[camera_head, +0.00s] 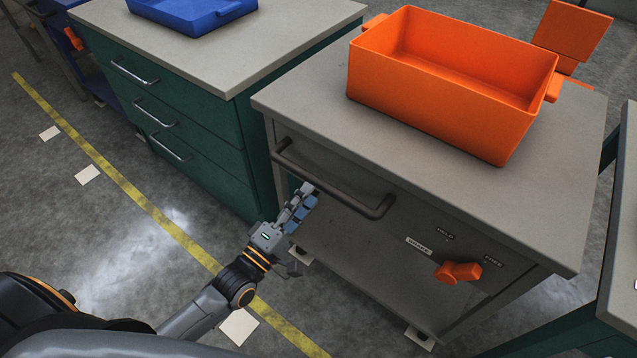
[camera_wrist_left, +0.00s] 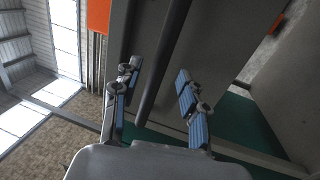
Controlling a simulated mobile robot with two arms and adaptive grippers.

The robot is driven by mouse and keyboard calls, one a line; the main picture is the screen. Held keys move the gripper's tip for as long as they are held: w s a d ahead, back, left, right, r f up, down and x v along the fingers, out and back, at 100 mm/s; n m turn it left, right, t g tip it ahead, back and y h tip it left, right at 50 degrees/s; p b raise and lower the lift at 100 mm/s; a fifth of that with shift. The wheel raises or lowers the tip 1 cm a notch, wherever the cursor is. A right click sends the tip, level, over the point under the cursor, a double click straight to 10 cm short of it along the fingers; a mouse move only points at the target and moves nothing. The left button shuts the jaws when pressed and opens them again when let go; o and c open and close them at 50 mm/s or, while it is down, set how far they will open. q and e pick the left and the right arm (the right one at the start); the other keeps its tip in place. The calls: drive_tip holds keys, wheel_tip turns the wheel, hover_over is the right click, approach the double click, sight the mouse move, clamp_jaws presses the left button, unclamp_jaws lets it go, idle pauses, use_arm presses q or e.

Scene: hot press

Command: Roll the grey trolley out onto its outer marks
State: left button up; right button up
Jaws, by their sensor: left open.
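The grey trolley (camera_head: 320,230) stands in a bay between green-sided benches, its front towards me. A dark bar handle (camera_head: 330,182) runs across its upper front. An orange knob (camera_head: 458,272) sits low right on that front, below small labels; I cannot tell its setting. My left gripper (camera_head: 307,195) is open just in front of the handle's left part. In the left wrist view the handle (camera_wrist_left: 165,65) shows between the two spread fingers (camera_wrist_left: 155,80), with no clear contact. White floor marks lie by the trolley's feet, and one (camera_head: 239,326) lies further out. My right gripper is out of view.
An orange bin (camera_head: 430,110) stands on the trolley's top. A green drawer bench (camera_head: 190,115) with a blue tray (camera_head: 190,12) stands to the left, another bench (camera_head: 622,230) to the right.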

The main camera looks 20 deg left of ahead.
sight(319, 184)
use_arm(q)
drive_tip(key=x, duration=0.5)
drive_tip(key=shift+f, duration=0.1)
clamp_jaws()
